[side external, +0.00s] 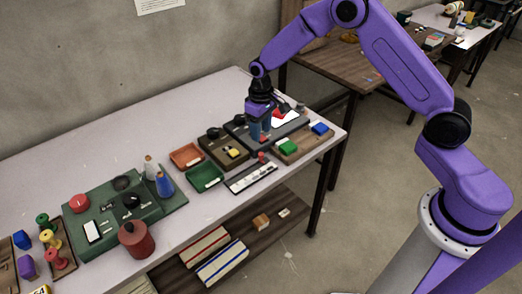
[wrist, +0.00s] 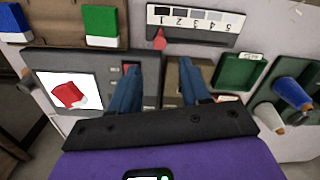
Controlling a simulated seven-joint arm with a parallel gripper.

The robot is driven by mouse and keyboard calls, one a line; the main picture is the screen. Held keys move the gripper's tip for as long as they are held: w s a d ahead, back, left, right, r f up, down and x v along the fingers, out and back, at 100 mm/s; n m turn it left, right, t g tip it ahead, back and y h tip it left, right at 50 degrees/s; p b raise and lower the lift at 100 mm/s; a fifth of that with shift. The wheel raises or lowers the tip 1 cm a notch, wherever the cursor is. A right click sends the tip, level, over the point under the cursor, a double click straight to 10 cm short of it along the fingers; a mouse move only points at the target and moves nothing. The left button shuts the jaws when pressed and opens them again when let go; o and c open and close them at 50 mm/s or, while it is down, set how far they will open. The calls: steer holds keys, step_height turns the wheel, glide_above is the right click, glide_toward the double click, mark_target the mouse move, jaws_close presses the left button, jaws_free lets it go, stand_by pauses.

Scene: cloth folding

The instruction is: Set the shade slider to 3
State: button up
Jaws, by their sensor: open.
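The shade slider (wrist: 193,23) is a white strip with a row of numbers and grey patches on a dark base. It lies at the top of the wrist view and also shows in the side view (side external: 250,179). Its red knob (wrist: 160,41) is near the dark-patch end, left in the wrist view; it shows in the side view (side external: 261,156) at the strip's right end. My gripper (wrist: 160,70) has blue fingers spread apart and empty. In the side view my gripper (side external: 260,137) is behind the knob, apart from it.
A screen panel (wrist: 68,91) with a red picture lies beside the fingers. Green (side external: 287,147) and blue (side external: 320,128) blocks sit on a brown board. A green tray (wrist: 238,72) and an orange tray (side external: 187,155) stand nearby. A green control box (side external: 105,215) is farther left.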

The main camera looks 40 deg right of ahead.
mark_target(261, 153)
step_height(261, 153, down, 9)
steer(key=shift+f, duration=0.1)
stand_by(0.3)
